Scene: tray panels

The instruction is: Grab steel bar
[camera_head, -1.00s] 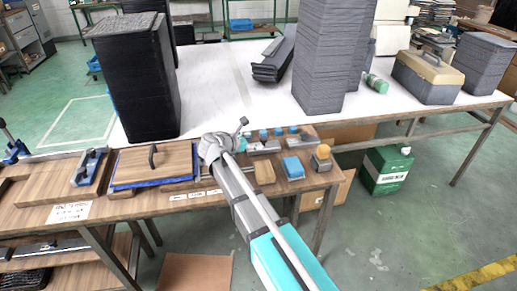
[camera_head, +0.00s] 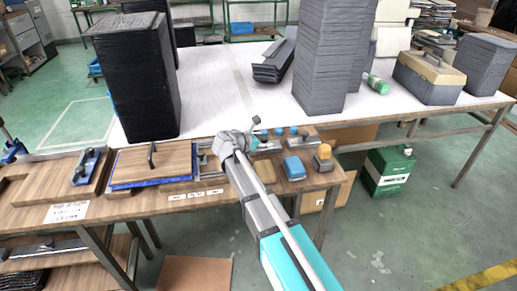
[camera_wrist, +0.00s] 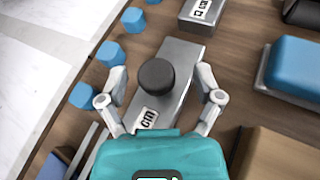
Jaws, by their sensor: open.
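A grey steel bar (camera_wrist: 168,98) with a round black knob (camera_wrist: 156,75) on top and a small white label lies on the wooden bench in the wrist view. My gripper (camera_wrist: 161,72) is open, with one finger on each side of the bar and the knob between them. I cannot tell whether the fingers touch the bar. The teal gripper body hides the bar's near end. In the head view my arm's end covers much of this spot.
Several blue blocks (camera_wrist: 111,54) line the bar's left side. A second labelled steel block (camera_wrist: 203,13) lies beyond it. A blue-topped block (camera_wrist: 296,63) and a wooden block (camera_wrist: 277,155) are on the right. Tall black stacks (camera_head: 137,80) stand on the white table behind.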

